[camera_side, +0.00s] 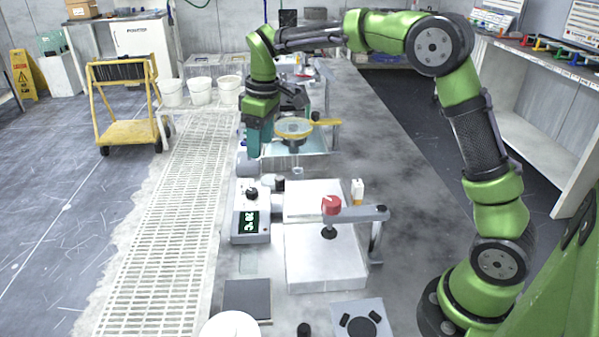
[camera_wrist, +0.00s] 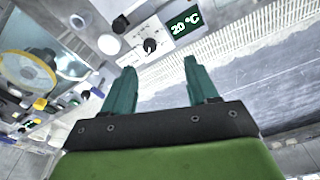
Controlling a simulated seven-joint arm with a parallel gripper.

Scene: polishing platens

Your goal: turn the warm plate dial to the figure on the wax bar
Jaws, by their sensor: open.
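The warm plate dial is a black knob (camera_side: 251,193) on a pale control box (camera_side: 237,229). It also shows in the wrist view (camera_wrist: 150,45), top centre. Beside it a dark display (camera_side: 250,222) reads 20 °C in the wrist view (camera_wrist: 186,22). My gripper (camera_side: 254,148) is open and empty, above and behind the box in the side view. In the wrist view its two teal fingers (camera_wrist: 160,72) are apart, with the dial beyond their tips and not between them. I cannot make out a wax bar with a figure. The dial's pointer is too small to read.
A polishing unit with a red knob (camera_side: 331,205) on a grey arm stands right of the box. A round yellow-rimmed platen (camera_side: 294,128) is close to the right of my gripper. A small white bottle (camera_side: 357,192) stands nearby. White grating (camera_side: 170,220) lies left.

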